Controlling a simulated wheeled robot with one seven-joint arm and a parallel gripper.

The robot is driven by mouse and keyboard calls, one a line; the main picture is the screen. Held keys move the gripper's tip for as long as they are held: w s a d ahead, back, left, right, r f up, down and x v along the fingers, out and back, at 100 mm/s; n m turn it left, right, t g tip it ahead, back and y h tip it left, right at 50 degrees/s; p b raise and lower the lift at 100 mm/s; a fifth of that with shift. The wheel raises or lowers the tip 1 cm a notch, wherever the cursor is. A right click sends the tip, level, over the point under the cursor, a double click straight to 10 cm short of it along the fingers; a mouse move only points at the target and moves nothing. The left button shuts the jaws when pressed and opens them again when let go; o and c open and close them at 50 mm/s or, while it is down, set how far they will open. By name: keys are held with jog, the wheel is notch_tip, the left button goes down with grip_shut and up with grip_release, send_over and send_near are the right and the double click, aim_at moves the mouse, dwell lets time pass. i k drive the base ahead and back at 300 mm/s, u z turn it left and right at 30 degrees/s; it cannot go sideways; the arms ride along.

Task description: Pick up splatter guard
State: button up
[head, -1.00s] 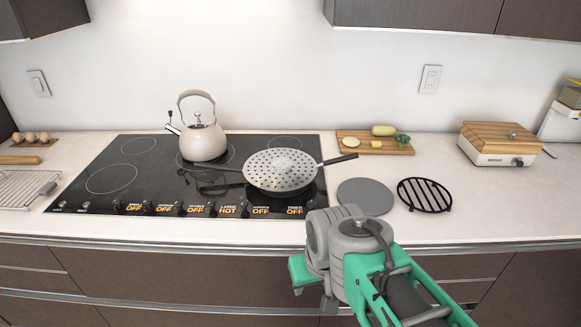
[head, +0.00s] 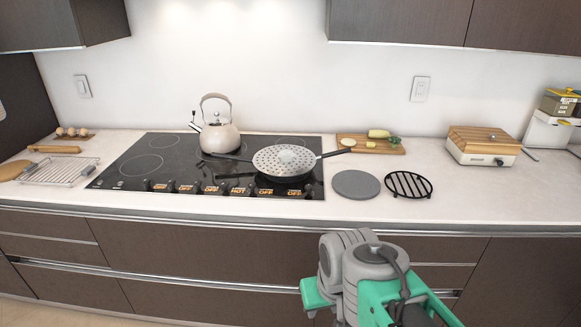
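The splatter guard (head: 283,160) is a round, pale grey, perforated disc lying on top of a dark pan on the cooktop (head: 135,181). A dark handle (head: 337,153) sticks out to its right, and another dark handle points left; I cannot tell for sure which belongs to the guard. My gripper (head: 318,298) is at the bottom of the view, in front of the counter and below its top, well apart from the guard. Its fingers are mostly hidden by the wrist, so its opening does not show.
A kettle (head: 218,133) stands behind and left of the pan. A grey round mat (head: 356,184) and a black trivet (head: 408,185) lie to the right. A cutting board (head: 396,149) with vegetables is behind. A wire rack (head: 60,171) lies at left. The front counter strip is clear.

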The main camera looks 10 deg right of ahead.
aim_at(267, 161)
jog(key=u, duration=0.25)
jog(key=i, duration=1.35)
jog(key=z, duration=0.25)
